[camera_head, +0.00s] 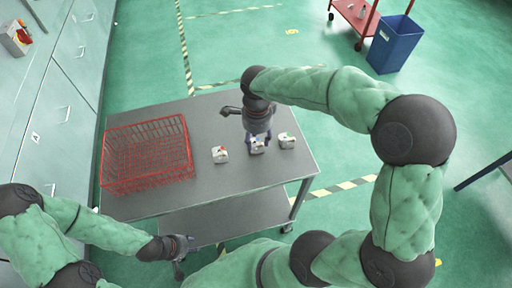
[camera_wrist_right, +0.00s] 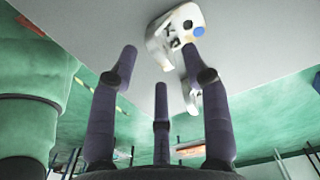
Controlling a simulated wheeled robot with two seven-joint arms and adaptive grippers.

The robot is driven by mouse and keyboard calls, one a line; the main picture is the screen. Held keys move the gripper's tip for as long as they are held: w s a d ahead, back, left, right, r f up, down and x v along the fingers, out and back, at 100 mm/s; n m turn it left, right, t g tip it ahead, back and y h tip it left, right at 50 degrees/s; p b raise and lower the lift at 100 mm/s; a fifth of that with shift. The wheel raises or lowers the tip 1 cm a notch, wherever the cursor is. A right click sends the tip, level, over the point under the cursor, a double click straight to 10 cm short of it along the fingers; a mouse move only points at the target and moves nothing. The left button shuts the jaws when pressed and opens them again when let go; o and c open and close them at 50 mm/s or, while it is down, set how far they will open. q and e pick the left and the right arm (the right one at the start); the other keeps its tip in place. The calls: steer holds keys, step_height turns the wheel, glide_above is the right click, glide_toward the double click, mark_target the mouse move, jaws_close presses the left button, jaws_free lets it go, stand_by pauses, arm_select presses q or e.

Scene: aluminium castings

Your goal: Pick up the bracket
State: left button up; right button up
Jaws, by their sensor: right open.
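Three small pale castings lie on the grey table: one with a red mark (camera_head: 220,155) on the left, one with a blue mark (camera_head: 257,147) in the middle and one (camera_head: 288,141) on the right. I cannot tell by name which is the bracket. My right gripper (camera_head: 258,138) points down over the middle casting and partly hides it. In the right wrist view the open gripper (camera_wrist_right: 161,68) has its fingers spread. The blue-marked casting (camera_wrist_right: 172,38) is just beyond the fingertips, and another casting (camera_wrist_right: 190,92) shows partly behind a finger. My left gripper (camera_head: 178,258) hangs low beside the table's front edge.
A red wire basket (camera_head: 148,180) stands on the left of the table (camera_head: 240,185). The table's back part around the right arm is mostly clear. A blue bin (camera_head: 393,45) and a red cart (camera_head: 355,15) are on the floor at the back; grey cabinets (camera_head: 60,110) line the left.

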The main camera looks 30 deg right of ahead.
mark_target(257, 145)
step_height(257, 145, down, 4)
steer(key=shift+s+f+b, duration=0.1)
steer(key=shift+s+b, duration=0.05)
steer(key=shift+b, duration=0.65)
jaws_close()
steer(key=shift+r, duration=0.2)
